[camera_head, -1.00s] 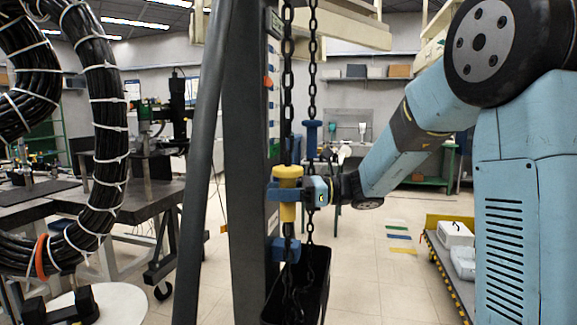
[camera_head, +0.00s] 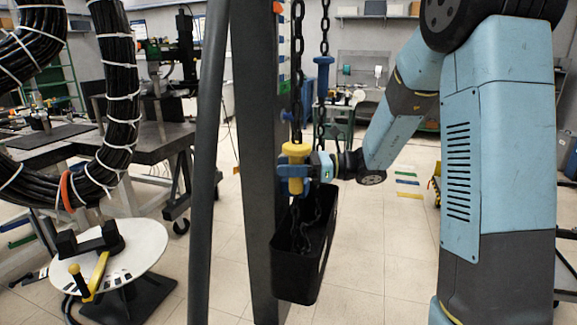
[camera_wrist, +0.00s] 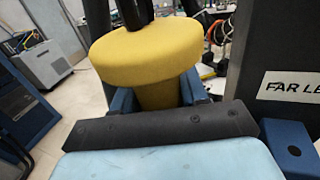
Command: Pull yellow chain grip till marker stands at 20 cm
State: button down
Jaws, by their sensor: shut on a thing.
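The yellow chain grip (camera_head: 295,150) is on the front dark chain (camera_head: 297,85), beside the post. My gripper (camera_head: 297,170) is shut around its narrower middle, coming from the right. The wrist view shows the grip's wide round flange (camera_wrist: 150,55) above my blue jaws (camera_wrist: 157,97). A blue chain grip (camera_head: 323,75) is on the other chain, clearly higher than the yellow one. An orange marker (camera_head: 277,7) shows at the very top edge, beside the upright scale (camera_head: 282,62) with coloured marks. The scale's figures are too small to read and its upper part is out of view.
A black bin (camera_head: 300,275) hangs below, with chain going into it. The dark post (camera_head: 252,150) and a slanted grey pole (camera_head: 208,150) stand left of the chains. A white round plate with a yellow-handled crank (camera_head: 100,270) stands lower left.

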jog(key=c, duration=0.7)
grip_release()
jog(key=d, duration=1.3)
jog(key=shift+s+d, duration=0.2)
jog(key=shift+d, duration=0.2)
